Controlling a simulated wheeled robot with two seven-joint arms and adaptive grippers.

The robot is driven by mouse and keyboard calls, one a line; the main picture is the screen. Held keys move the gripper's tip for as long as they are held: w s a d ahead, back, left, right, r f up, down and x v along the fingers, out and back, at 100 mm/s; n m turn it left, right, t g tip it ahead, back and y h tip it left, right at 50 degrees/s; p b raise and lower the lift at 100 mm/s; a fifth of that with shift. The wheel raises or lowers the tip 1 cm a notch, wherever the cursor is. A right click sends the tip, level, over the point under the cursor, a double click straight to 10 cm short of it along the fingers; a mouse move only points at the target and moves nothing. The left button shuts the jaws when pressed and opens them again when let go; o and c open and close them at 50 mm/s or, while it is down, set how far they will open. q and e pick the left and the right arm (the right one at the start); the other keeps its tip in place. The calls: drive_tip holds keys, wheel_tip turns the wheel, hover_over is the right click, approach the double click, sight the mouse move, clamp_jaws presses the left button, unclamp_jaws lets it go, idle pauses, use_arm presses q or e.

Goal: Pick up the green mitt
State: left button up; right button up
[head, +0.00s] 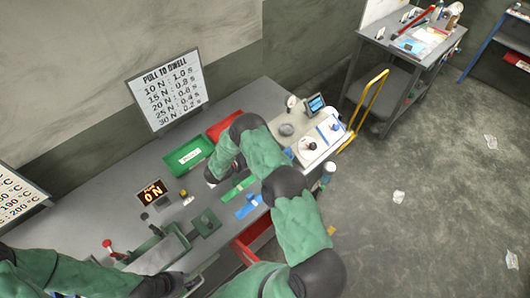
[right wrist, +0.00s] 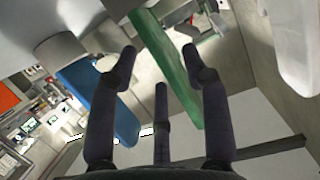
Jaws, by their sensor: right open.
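A flat green piece (head: 238,187), which I take for the green mitt, lies on the grey bench beside a blue piece (head: 248,205). In the right wrist view a long green shape (right wrist: 172,62) stands behind and between my fingers, with a blue shape (right wrist: 90,95) to its left. My right gripper (right wrist: 160,75) is open, its fingers spread and nothing held; whether a finger touches the green shape I cannot tell. In the head view my right arm hides part of the bench there. My left gripper (head: 192,282) is low over the bench's near edge, its fingers too small to read.
A green tray (head: 188,155) and a red tray (head: 222,124) stand at the back of the bench, with a sign (head: 168,90) behind. A small dark display (head: 151,192) and a red-knobbed lever (head: 108,245) stand to the left. A red drawer (head: 250,240) is open in front.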

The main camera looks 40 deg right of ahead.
drive_tip(key=shift+p+x, duration=0.35)
drive_tip(key=shift+x, duration=2.65)
clamp_jaws()
